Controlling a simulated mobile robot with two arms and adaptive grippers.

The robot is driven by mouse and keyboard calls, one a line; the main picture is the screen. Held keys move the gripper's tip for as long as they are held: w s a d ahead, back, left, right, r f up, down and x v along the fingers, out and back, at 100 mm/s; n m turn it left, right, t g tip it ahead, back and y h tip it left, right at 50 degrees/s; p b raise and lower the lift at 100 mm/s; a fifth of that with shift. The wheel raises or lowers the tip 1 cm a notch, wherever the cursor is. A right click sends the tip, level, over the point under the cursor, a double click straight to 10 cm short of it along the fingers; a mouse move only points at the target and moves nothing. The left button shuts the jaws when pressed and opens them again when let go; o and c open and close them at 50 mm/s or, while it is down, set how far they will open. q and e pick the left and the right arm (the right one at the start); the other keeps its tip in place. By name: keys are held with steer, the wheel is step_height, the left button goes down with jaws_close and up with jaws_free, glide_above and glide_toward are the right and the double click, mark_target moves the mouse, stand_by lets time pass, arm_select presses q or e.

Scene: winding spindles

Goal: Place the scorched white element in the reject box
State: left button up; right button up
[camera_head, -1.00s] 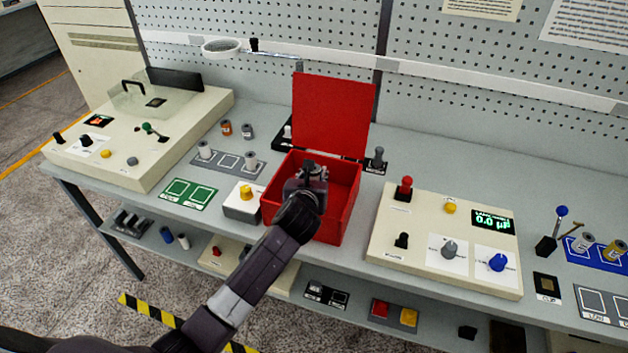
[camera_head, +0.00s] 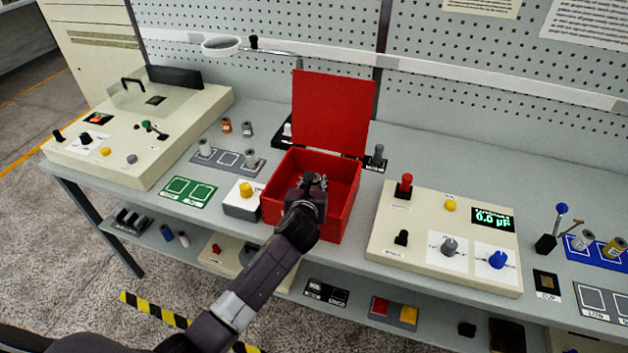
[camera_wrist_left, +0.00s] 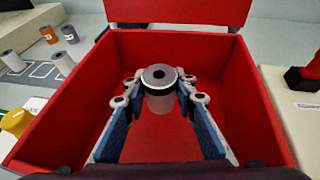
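The red reject box (camera_head: 345,215) stands open on the bench, its lid raised at the back. My left gripper (camera_head: 314,180) reaches into its mouth in the head view. In the left wrist view the gripper (camera_wrist_left: 160,88) is open, its blue-padded fingers on either side of a whitish-grey cylindrical element (camera_wrist_left: 160,101) with a dark band near its top. The element is upright inside the box walls, with narrow gaps to the pads. Whether it touches the box floor is unclear. In the head view the gripper hides it. My right gripper is not in view.
A white block with a yellow knob (camera_head: 245,190) stands left of the box. A grey tray (camera_head: 228,158) with pale spindles lies farther left. A control panel (camera_head: 425,225) with a red-topped switch stands right of the box. A magnifier ring (camera_head: 221,46) hangs behind.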

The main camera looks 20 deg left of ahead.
arm_select(q)
steer(key=o, duration=0.4)
steer(key=shift+r, duration=0.1)
steer(key=shift+r, duration=0.2)
steer(key=v, duration=1.2)
steer(key=shift+r+b, duration=0.35)
steer(key=shift+b, duration=0.05)
